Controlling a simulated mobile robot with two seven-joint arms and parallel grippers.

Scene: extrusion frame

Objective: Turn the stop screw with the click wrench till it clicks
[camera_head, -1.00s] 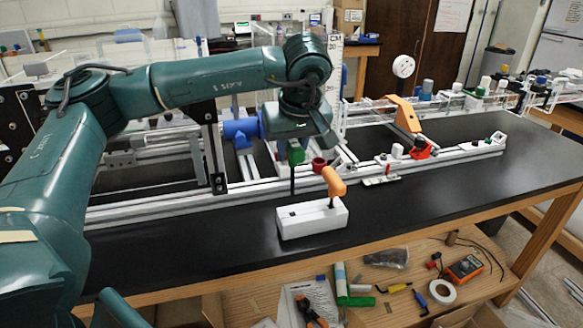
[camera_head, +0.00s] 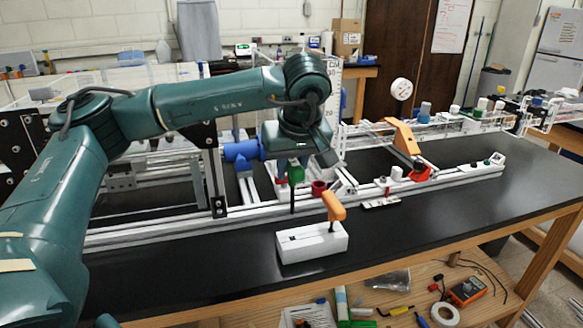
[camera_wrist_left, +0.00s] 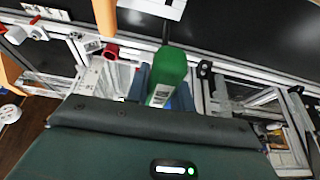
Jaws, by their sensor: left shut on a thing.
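My left gripper (camera_head: 296,160) is shut on the green handle of the click wrench (camera_head: 296,175), which hangs upright with its dark shaft pointing down. The wrench tip is above the black bench, behind the white holder block (camera_head: 312,243). In the left wrist view the green wrench handle (camera_wrist_left: 170,70) sits between the jaws. An orange-handled tool (camera_head: 333,206) stands in the holder block. A red ring-shaped part (camera_head: 319,188) is on the rail just right of the wrench. I cannot make out the stop screw. My right gripper is not in view.
The long aluminium rail (camera_head: 260,209) runs across the black bench (camera_head: 400,215). An orange bracket (camera_head: 405,138) and a red-orange piece (camera_head: 420,172) are farther right along it. A blue cylinder (camera_head: 241,150) is behind the rail. Bench front right is clear.

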